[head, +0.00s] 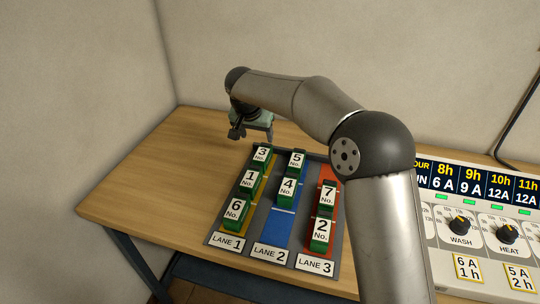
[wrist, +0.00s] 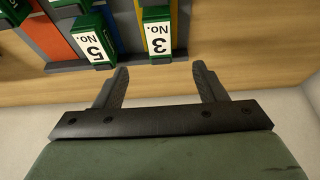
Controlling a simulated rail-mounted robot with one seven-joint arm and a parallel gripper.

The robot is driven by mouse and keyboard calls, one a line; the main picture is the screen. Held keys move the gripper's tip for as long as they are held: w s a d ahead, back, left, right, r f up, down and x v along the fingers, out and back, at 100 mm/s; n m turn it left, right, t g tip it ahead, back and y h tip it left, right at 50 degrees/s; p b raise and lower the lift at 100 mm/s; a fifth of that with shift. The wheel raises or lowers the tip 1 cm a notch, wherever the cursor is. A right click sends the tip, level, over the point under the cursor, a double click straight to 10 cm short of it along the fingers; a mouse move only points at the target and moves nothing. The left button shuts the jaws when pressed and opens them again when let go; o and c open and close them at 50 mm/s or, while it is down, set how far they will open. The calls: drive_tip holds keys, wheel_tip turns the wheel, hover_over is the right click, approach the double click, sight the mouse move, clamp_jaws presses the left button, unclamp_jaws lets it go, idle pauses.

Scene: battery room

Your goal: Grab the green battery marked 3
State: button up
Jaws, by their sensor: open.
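The green battery marked 3 (head: 262,156) stands at the far end of lane 1 in the rack, with its white label showing. In the wrist view the battery marked 3 (wrist: 158,38) is at the top, beyond my fingertips and roughly in line with the gap between them. My gripper (head: 240,130) is just behind the rack's far end in the head view, over the table. In the wrist view my gripper (wrist: 160,70) is open with nothing between its fingers.
The battery marked 5 (head: 296,159) stands beside it in lane 2; it also shows in the wrist view (wrist: 93,46). Several other batteries fill the rack (head: 250,244). A control panel (head: 480,225) is at right. The wooden table (head: 150,185) is clear on the left.

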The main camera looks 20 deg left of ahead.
sight(262, 153)
drive_tip(key=p+x, duration=0.3)
drive_tip(key=x, duration=1.1)
drive_tip(key=shift+f, duration=0.1)
drive_tip(key=shift+s, duration=0.1)
drive_tip(key=c, duration=1.2)
clamp_jaws()
